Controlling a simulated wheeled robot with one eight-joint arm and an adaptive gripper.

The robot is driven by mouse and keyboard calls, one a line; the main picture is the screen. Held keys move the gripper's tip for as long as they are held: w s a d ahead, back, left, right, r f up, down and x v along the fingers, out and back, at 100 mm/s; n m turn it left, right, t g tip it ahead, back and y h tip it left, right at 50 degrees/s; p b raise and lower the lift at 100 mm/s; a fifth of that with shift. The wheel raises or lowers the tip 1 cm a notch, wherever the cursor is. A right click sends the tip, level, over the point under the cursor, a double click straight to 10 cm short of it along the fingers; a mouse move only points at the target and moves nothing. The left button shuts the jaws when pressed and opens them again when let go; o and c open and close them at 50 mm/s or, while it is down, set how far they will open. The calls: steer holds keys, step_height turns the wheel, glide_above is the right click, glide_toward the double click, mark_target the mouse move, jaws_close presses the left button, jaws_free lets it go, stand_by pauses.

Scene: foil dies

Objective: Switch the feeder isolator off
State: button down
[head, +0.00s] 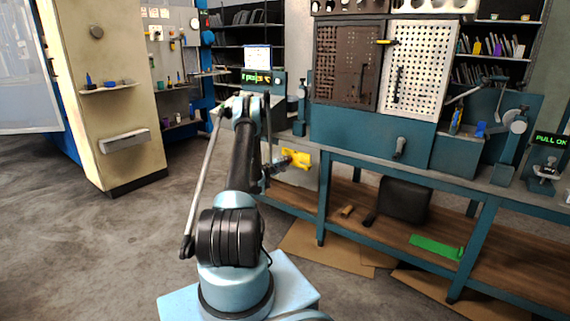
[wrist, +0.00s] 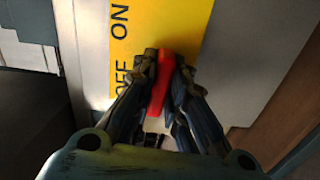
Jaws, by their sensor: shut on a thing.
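The feeder isolator shows in the wrist view as a yellow plate (wrist: 180,28) marked ON and OFF, with a red handle (wrist: 161,82). My gripper (wrist: 162,62) is shut on the red handle, with one finger on each side of it. The handle lies close to the word OFF, which the left finger partly covers. The handle's pivot is hidden by the fingers. In the head view the yellow plate (head: 297,158) is on a pale panel below the bench's left end, and my gripper (head: 283,161) is at its left side.
A teal bench (head: 350,157) runs to the right, with a brown and a white perforated board above it. Under it, a dark box (head: 404,199) and a green piece (head: 436,247) lie on the wooden shelf. A cream cabinet (head: 103,100) stands left; the floor between is clear.

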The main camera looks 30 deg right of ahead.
steer(key=shift+w+a+f+n, duration=0.1)
steer(key=shift+a+n, duration=0.05)
steer(key=shift+n, duration=0.35)
steer(key=c, duration=1.6)
jaws_free()
steer(key=v, duration=1.2)
